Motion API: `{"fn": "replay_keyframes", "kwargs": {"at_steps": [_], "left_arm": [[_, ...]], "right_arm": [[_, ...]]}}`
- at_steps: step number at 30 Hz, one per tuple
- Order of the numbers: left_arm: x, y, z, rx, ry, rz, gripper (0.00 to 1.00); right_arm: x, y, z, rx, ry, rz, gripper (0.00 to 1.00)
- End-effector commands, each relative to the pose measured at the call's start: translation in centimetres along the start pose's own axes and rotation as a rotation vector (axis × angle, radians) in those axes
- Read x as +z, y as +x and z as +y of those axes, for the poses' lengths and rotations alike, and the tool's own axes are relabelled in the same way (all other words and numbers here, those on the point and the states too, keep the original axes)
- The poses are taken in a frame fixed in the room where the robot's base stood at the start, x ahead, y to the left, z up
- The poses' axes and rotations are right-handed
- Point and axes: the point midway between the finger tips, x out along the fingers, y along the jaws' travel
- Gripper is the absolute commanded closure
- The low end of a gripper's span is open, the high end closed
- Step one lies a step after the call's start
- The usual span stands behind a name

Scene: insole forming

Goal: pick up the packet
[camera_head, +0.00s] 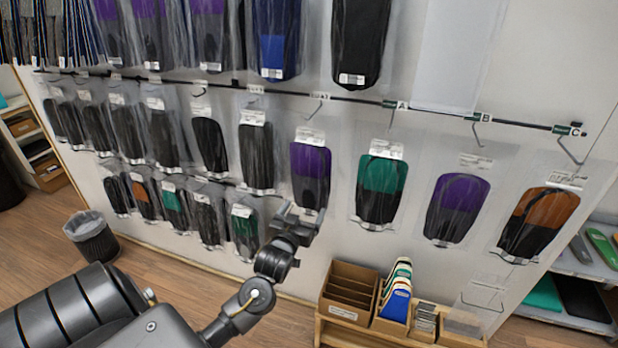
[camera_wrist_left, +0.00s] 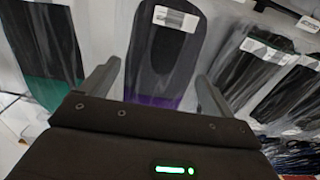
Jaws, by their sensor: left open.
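Several clear packets with dark insoles hang on the wall. A purple-and-black packet (camera_head: 311,172) hangs just above and beyond my left gripper (camera_head: 301,214). In the left wrist view this packet (camera_wrist_left: 165,55) shows between the two open fingers, its white label towards the top. I cannot tell whether the fingers touch it. My left gripper (camera_wrist_left: 158,75) is open and holds nothing that I can see. To the right hang a green-and-black packet (camera_head: 380,185), another purple-and-black packet (camera_head: 457,205) and an orange-and-black packet (camera_head: 539,220). My right gripper is not in view.
Hooks stick out from a black rail (camera_head: 350,98), some tagged A, B and C. A wooden cart (camera_head: 345,330) with boxes stands low at centre right. A bin (camera_head: 92,238) stands at left. Shelves (camera_head: 590,268) are at far right. The floor between bin and cart has free room.

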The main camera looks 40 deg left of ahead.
Motion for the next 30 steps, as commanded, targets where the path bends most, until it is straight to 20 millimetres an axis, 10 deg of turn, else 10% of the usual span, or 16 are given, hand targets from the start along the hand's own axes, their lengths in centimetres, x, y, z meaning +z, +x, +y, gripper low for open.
{"fn": "replay_keyframes", "kwargs": {"at_steps": [22,30], "left_arm": [[0.1,5.2,-0.7,0.001,0.000,-0.001,0.12],[0.1,5.1,-0.7,0.001,0.000,-0.001,0.45]], "right_arm": [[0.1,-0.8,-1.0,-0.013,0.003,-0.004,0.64],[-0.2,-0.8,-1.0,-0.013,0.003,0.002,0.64]]}}
